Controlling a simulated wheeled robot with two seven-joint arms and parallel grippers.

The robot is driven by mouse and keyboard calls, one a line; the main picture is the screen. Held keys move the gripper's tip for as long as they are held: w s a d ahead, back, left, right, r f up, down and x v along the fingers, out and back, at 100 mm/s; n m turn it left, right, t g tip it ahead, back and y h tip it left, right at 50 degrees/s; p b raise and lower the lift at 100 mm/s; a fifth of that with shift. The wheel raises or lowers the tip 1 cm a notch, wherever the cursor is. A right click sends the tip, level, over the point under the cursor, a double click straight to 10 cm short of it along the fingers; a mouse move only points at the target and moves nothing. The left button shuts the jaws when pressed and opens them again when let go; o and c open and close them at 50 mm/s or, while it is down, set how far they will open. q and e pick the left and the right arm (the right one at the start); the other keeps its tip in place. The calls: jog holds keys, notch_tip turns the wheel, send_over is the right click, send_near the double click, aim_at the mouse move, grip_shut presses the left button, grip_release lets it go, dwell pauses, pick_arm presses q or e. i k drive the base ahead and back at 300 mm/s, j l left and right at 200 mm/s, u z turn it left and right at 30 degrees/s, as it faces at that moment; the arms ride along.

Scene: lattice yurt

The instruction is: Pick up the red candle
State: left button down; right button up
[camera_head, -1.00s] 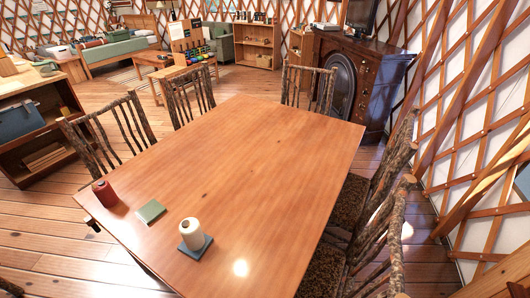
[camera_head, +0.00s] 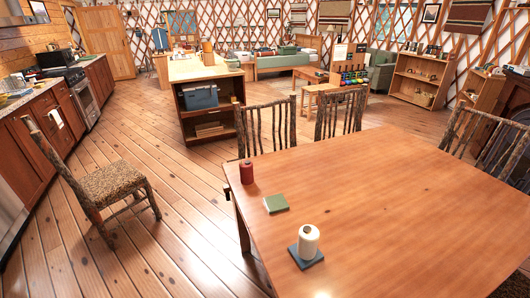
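The red candle (camera_head: 246,172) stands upright near the left edge of the wooden dining table (camera_head: 390,215). A flat green square (camera_head: 276,203) lies on the table a little nearer to me. A white candle or spool-like cylinder (camera_head: 308,241) stands on a blue square coaster (camera_head: 306,258), nearer still. Neither of my grippers shows in the head view, and nothing touches the red candle.
A chair with a patterned seat (camera_head: 119,184) stands on the open floor at left. Branch-backed chairs (camera_head: 267,127) line the table's far side. A wooden shelf unit (camera_head: 209,108) holds a blue bin.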

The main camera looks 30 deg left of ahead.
aim_at(246, 171)
jog(key=k+j+u, duration=0.15)
jog(key=j+u, duration=0.6)
jog(key=i+j, duration=0.4)
